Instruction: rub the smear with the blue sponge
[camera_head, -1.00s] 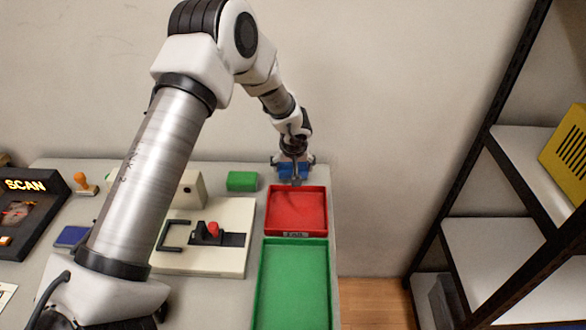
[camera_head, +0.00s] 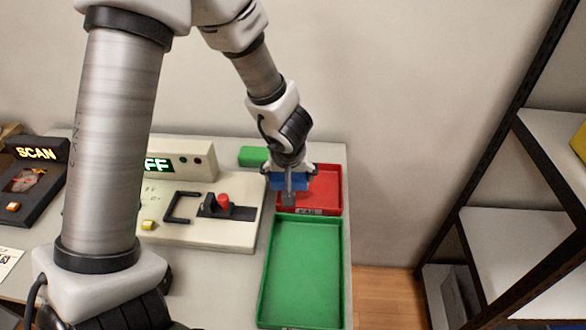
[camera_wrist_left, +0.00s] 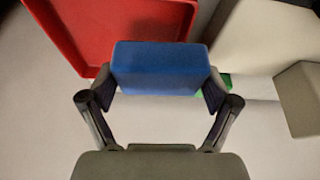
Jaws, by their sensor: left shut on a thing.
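The blue sponge (camera_head: 290,182) is held in my left gripper (camera_head: 291,176), which is shut on it. In the head view they are in front of the red tray's left side, apparently above the table. In the left wrist view the sponge (camera_wrist_left: 160,68) spans the gap between the two fingers (camera_wrist_left: 160,95). I cannot make out a smear in either view; the arm and gripper hide part of the table. My right gripper is not in view.
The red tray (camera_head: 330,190) and the green tray (camera_head: 343,270) line the table's right side. A green block (camera_head: 253,156) lies behind. A beige panel (camera_head: 215,238) with a red knob stands to the left. A dark SCAN device (camera_head: 36,150) sits far left.

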